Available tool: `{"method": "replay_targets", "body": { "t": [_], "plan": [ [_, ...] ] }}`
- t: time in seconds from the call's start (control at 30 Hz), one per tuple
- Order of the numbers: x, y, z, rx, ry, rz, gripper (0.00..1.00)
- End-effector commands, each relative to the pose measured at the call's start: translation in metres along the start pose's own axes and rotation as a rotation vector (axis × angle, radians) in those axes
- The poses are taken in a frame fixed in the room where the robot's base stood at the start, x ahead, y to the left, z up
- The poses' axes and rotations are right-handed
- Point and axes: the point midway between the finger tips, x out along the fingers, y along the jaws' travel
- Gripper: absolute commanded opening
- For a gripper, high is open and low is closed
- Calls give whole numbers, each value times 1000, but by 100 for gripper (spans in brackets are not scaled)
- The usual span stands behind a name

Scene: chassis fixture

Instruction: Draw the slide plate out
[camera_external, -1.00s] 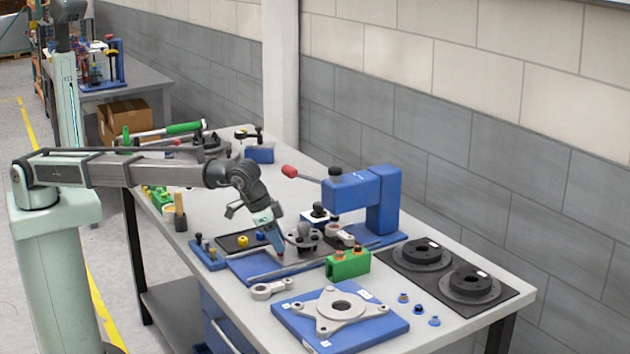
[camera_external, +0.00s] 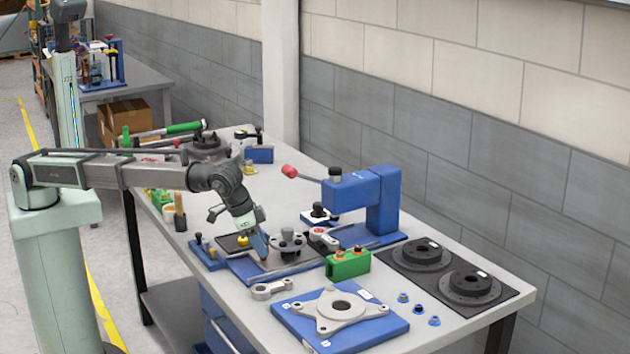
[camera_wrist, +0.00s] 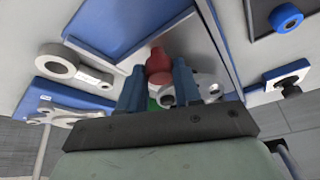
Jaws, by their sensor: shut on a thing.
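My gripper (camera_external: 265,259) points down at the front end of the slide plate (camera_external: 305,262), in a blue-based fixture (camera_external: 243,270). In the wrist view, the blue fingers of my gripper (camera_wrist: 158,82) are closed around a red knob (camera_wrist: 158,62) at the plate's end. The grey plate (camera_wrist: 196,48) shows behind the knob. A grey lobed part (camera_external: 288,243) and a pale link with a red-marked end (camera_external: 322,238) sit on or close over the plate. The fingers hide part of the knob and plate.
A blue press (camera_external: 385,200) with a red-ball lever (camera_external: 289,171) stands behind the fixture. A green block (camera_external: 348,263), a grey link (camera_external: 270,289) and a blue plate with a flanged casting (camera_external: 340,310) lie at the front. A yellow part (camera_external: 242,241) is beside my gripper.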

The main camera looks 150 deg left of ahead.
Motion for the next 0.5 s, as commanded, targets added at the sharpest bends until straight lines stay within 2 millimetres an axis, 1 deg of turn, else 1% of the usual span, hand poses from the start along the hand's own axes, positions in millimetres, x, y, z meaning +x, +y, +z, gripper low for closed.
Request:
{"method": "replay_targets", "body": {
  "t": [0.03,0.1,0.17,0.23,0.47,0.5],
  "plan": [
    [-6,6,16,5,-2,1,0],
    [-11,13,27,3,-3,1,0],
    [-14,17,34,4,-2,1,0],
    [-16,19,38,2,-3,0,0],
    [-16,20,39,2,-6,1,0],
    [-16,21,39,2,-7,1,34]
  ]
}}
